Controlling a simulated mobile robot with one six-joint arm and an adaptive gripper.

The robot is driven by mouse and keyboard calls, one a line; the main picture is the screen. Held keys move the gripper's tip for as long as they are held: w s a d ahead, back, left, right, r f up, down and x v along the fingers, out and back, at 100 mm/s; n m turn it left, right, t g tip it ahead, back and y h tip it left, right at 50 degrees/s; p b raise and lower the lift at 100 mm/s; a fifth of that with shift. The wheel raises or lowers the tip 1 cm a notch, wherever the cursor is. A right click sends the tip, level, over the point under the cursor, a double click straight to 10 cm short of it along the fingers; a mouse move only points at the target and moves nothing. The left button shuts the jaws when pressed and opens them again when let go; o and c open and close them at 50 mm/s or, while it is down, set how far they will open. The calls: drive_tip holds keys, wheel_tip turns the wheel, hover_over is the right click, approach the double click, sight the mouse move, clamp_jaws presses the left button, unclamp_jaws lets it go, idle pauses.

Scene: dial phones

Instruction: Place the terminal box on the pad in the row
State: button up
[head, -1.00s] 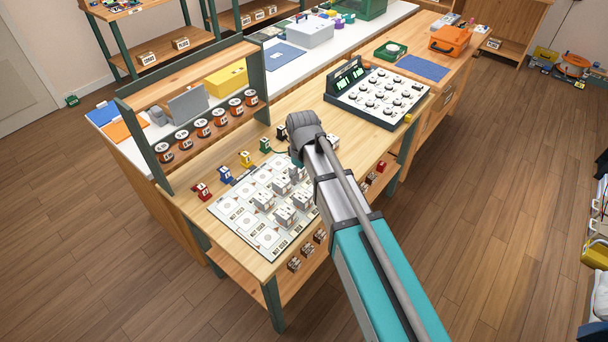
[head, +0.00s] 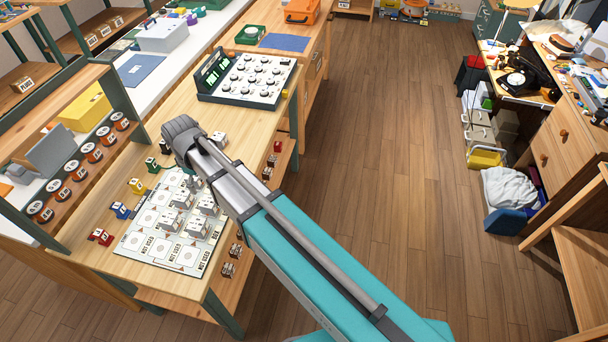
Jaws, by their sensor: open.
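White terminal boxes stand in a cluster on a printed mat (head: 133,257) on the wooden bench; one box (head: 195,226) is near the front of the cluster and another (head: 170,218) is to its left. Several printed pads are bare, such as one pad (head: 187,256) at the mat's front. I cannot tell which box or pad the task means. My gripper (head: 192,181) is above the back of the mat, beyond the boxes, mostly hidden by my wrist and arm. No box is seen in it. Another white box (head: 218,138) stands right of my wrist, off the mat.
Small red (head: 100,236), blue (head: 121,210), yellow (head: 137,186) and green (head: 152,164) blocks line the mat's left side. A shelf of spools (head: 77,169) rises to the left. A dial panel (head: 247,80) stands behind. Open floor (head: 390,200) lies right of the bench.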

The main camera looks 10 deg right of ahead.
drive_tip(key=s+d+m, duration=0.2)
drive_tip(key=d+m, duration=0.4)
drive_tip(key=d, duration=1.2)
drive_tip(key=s+d+m, duration=0.3)
drive_tip(key=d+m, duration=0.4)
drive_tip(key=d, duration=1.1)
drive_tip(key=shift+s+d, duration=0.35)
drive_tip(key=shift+d, duration=0.05)
